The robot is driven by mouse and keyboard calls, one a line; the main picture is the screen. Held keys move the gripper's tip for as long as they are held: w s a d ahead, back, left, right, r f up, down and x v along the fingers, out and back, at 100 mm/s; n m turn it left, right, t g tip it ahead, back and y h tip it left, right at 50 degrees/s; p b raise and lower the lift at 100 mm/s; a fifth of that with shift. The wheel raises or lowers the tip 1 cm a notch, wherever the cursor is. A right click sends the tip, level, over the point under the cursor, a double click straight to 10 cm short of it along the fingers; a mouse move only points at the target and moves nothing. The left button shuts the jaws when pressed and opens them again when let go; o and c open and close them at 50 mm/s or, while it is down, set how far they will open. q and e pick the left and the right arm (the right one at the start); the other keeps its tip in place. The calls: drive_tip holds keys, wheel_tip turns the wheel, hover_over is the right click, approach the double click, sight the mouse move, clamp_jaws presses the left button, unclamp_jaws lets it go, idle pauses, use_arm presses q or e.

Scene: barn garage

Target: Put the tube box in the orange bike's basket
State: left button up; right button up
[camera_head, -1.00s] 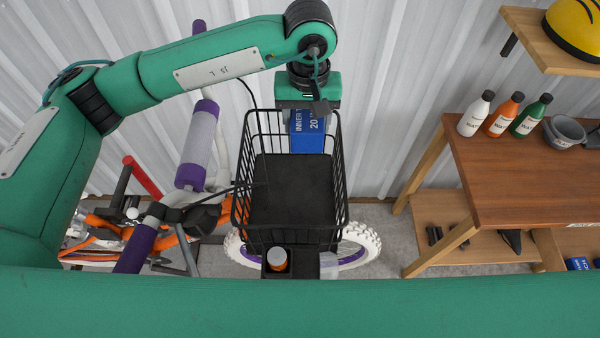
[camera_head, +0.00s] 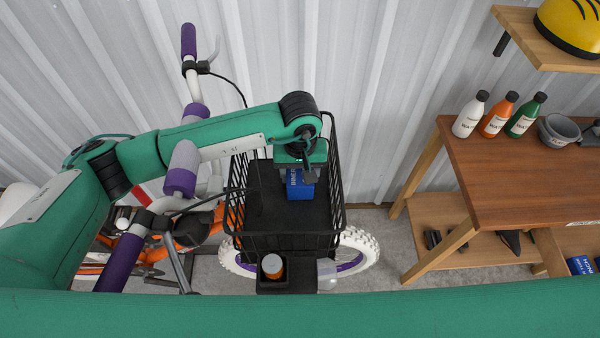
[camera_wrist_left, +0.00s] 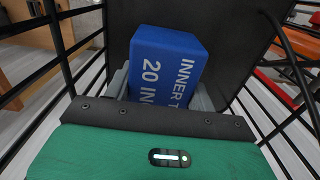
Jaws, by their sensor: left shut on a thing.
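The tube box (camera_head: 300,190) is a small blue box with white lettering. My left gripper (camera_head: 300,174) is shut on it and holds it inside the black wire basket (camera_head: 290,242), over the dark floor towards the back right. In the left wrist view the box (camera_wrist_left: 165,60) stands between the two grey fingers, with the basket's wires on both sides. I cannot tell whether the box touches the floor. The basket sits at the front of a bike with a purple and white handlebar (camera_head: 183,170) and a white tyre (camera_head: 362,252). My right gripper is not in view.
Orange frame parts (camera_head: 198,228) show at lower left, partly hidden by my left arm. A wooden bench (camera_head: 530,170) with bottles stands at right. A corrugated wall is behind.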

use_arm(q)
drive_tip(key=shift+f, duration=0.1)
drive_tip(key=o, duration=1.1)
wheel_tip(320, 180, up, 12)
drive_tip(key=shift+r, duration=0.15)
